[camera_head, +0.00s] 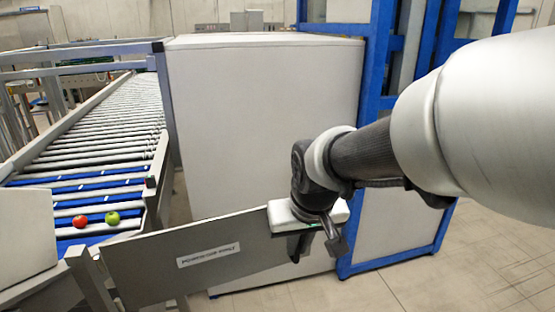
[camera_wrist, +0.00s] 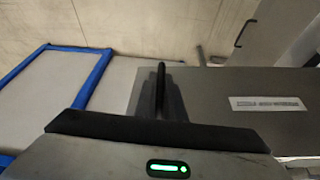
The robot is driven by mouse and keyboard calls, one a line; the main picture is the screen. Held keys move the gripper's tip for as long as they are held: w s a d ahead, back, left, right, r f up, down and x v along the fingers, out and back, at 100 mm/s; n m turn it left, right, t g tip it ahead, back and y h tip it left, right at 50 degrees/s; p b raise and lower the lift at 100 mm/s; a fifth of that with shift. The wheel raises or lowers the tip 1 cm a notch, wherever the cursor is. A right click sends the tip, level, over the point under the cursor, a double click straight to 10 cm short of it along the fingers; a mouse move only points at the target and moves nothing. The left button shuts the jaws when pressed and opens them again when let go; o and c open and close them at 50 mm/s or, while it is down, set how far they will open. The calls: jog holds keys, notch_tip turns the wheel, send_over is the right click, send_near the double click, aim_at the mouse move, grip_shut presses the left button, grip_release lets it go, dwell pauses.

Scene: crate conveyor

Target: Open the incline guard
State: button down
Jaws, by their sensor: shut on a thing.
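The incline guard (camera_head: 200,255) is a flat grey panel with a white label, standing on edge in the lower middle of the head view. Its left end is beside a grey post (camera_head: 90,280) at the conveyor's near end. It extends right, in front of the large white box. My gripper (camera_head: 318,240) is shut on the guard at its right end. In the wrist view, the guard (camera_wrist: 225,115) runs right from a dark upright finger of my gripper (camera_wrist: 161,90). The exact grip contact is partly hidden by my gripper body.
The roller conveyor (camera_head: 105,125) slopes away at left, with a red apple (camera_head: 80,221) and a green apple (camera_head: 112,218) on its near end. A white cabinet (camera_head: 260,120) and a blue frame (camera_head: 375,90) stand behind the guard. Bare floor (camera_head: 460,275) is free at lower right.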

jog(key=shift+s+d+m, duration=0.2)
jog(key=shift+s+m, duration=0.1)
jog(key=shift+s, duration=0.4)
jog(key=c, duration=1.8)
grip_release()
jog(key=shift+c, duration=0.2)
jog(key=shift+r, duration=0.15)
jog(key=p+v, duration=0.3)
jog(key=v, duration=1.4)
jog(key=shift+r, duration=0.15)
